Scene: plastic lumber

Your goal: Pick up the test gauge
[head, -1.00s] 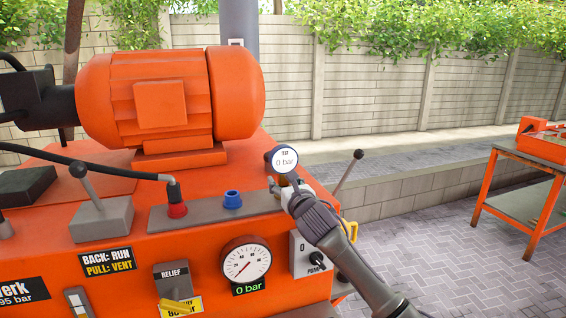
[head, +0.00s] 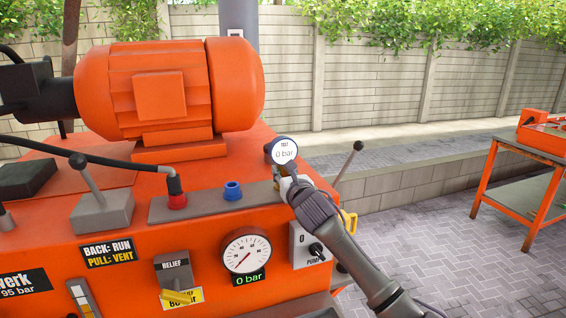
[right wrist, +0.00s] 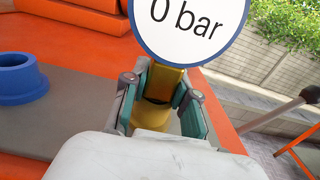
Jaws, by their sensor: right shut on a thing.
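The test gauge (head: 284,151) has a round white face reading 0 bar with a dark blue rim. It stands upright at the right end of the grey strip on the orange power unit. In the right wrist view its face (right wrist: 192,22) fills the top, above a yellow-brass stem (right wrist: 157,84). My right gripper (head: 284,180) is shut on the gauge's stem, with a finger on each side in the right wrist view (right wrist: 161,92). The gauge's lower end is hidden behind the gripper. My left gripper is not in view.
A blue ring port (head: 233,191) and a red hose coupling (head: 177,199) sit on the grey strip (head: 205,209) to the left. A black-knobbed lever (head: 347,164) stands close to the right. The orange motor (head: 165,95) is behind left. An orange table (head: 525,200) stands far right.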

